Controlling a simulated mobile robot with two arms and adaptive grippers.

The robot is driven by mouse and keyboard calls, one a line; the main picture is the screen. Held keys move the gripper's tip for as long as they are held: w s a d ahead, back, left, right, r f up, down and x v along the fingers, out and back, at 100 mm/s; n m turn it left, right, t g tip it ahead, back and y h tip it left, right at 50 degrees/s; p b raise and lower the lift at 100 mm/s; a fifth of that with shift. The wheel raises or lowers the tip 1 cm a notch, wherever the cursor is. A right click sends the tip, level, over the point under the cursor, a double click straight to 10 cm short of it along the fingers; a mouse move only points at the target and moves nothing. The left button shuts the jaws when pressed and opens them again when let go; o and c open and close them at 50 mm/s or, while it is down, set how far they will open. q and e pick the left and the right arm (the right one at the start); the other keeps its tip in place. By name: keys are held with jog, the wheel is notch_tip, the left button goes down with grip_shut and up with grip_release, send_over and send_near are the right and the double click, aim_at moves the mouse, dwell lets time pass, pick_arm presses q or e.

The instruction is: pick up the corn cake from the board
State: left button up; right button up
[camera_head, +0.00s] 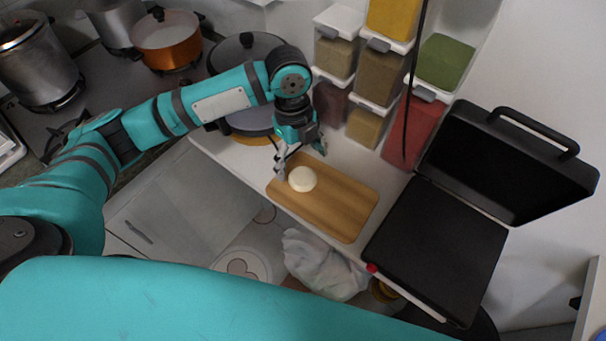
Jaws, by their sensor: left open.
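The corn cake (302,179) is a pale, round, thick disc lying on the left part of the wooden board (345,208). The board lies on the white counter. My left gripper (300,165) is open at the cake's far side, with one finger near the cake's left edge and the other up to its right. I cannot tell whether a finger touches the cake. Nothing is between the fingers that I can make out. My right gripper is not in view.
An open black grill (437,245) stands right of the board. Spice dispensers (380,75) stand behind the board, with a black cable hanging before them. A dark-lidded pan (243,52), an orange pot (168,42) and a steel pot (38,65) stand at the left.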

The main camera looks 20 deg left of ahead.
aim_at(303, 176)
pick_arm(q)
jog(key=shift+s+d+f, duration=0.1)
jog(key=shift+f, duration=0.8)
jog(key=f, duration=0.1)
jog(key=f+p, duration=0.1)
jog(key=f, duration=0.2)
jog(key=shift+w+d+f+p, duration=0.1)
jog(key=shift+w+f+p, duration=0.1)
jog(key=shift+w+p, duration=0.1)
jog(key=shift+s+f, duration=0.1)
jog(key=shift+f, duration=0.05)
jog(key=c, duration=1.3)
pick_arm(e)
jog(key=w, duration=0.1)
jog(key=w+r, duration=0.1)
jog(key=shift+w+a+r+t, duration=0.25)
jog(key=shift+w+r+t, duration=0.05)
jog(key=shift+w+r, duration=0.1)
